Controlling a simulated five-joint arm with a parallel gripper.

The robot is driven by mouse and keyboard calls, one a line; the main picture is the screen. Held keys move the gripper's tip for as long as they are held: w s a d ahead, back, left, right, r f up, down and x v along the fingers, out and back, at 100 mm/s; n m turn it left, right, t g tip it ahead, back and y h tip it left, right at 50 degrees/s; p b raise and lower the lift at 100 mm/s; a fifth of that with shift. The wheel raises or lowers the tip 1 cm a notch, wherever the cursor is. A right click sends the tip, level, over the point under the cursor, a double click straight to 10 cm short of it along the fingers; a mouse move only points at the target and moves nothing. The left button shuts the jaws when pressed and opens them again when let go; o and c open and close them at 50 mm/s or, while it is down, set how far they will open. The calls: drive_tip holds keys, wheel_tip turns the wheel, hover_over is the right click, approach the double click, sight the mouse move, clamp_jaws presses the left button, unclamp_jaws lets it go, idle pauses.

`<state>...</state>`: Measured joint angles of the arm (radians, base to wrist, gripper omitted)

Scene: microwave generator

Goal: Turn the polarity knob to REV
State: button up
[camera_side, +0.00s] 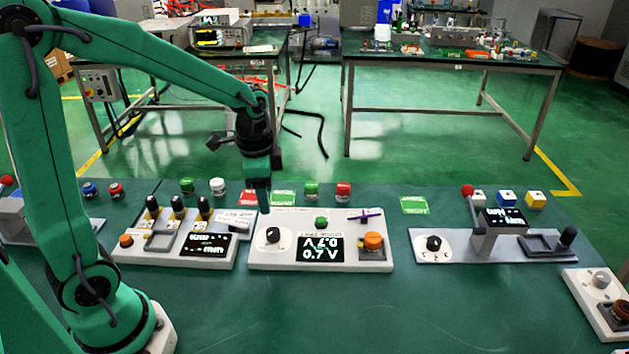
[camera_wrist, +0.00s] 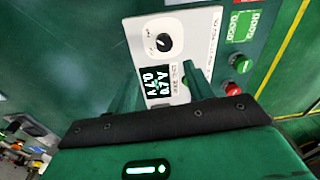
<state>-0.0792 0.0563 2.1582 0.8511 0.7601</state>
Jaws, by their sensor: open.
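A white panel (camera_side: 320,262) in the middle of the bench carries a round black knob (camera_side: 272,235) on a white dial at its left. I cannot read the dial marks, so I cannot confirm this is the polarity knob or tell its setting. The knob shows near the top of the wrist view (camera_wrist: 164,42). My gripper (camera_side: 264,203) points down above the back left part of this panel. In the wrist view my gripper (camera_wrist: 162,85) is open and empty, its fingers either side of the display, apart from the knob.
The panel also has a lit 0.7 V display (camera_side: 319,249), a green button (camera_side: 321,222) and an orange knob (camera_side: 373,241). A switch panel (camera_side: 184,240) stands close left. Another panel (camera_side: 425,252) with a black knob and levers stands right. Colored buttons line the back.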

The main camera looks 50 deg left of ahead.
sight(273, 231)
drive_tip(key=shift+m+g, duration=0.4)
drive_tip(key=shift+m, duration=0.3)
drive_tip(key=shift+w+a+f, duration=0.1)
drive_tip(key=shift+w+f, duration=0.2)
drive_tip(key=shift+f, duration=0.3)
drive_tip(key=shift+w+a+f, duration=0.15)
drive_tip(key=shift+w+f, duration=0.1)
drive_tip(key=shift+f, duration=0.35)
drive_tip(key=shift+w+a+f, duration=0.1)
drive_tip(key=shift+w+f, duration=0.2)
drive_tip(key=shift+f, duration=0.3)
drive_tip(key=shift+f, duration=0.15)
drive_tip(key=shift+f, duration=3.75)
drive_tip(key=shift+c, duration=0.4)
drive_tip(key=c, duration=0.9)
